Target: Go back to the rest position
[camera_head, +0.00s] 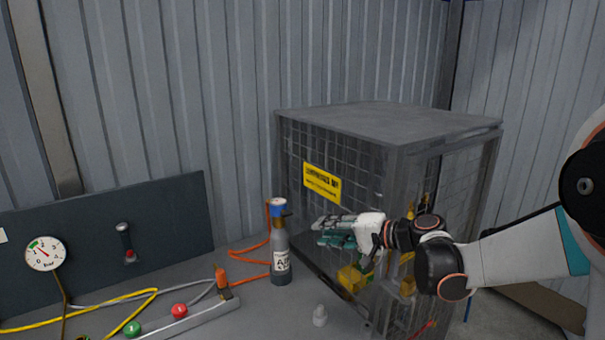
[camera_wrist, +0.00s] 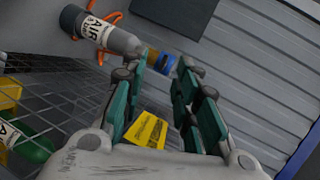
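My gripper (camera_head: 318,230) reaches in from the right, in front of the wire cage, with its fingers pointing left. In the wrist view its teal fingers (camera_wrist: 163,72) are apart with nothing held between them. A grey air cylinder (camera_head: 281,258) with a blue top stands upright on the bench, just left of the fingertips in the head view. The cylinder (camera_wrist: 112,38) also shows beyond the fingertips in the wrist view, its blue cap lying across the gap between them. I see clear space between cylinder and fingers in the head view.
A wire cage (camera_head: 400,128) with a yellow sign (camera_head: 322,182) stands behind and around my forearm's side.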

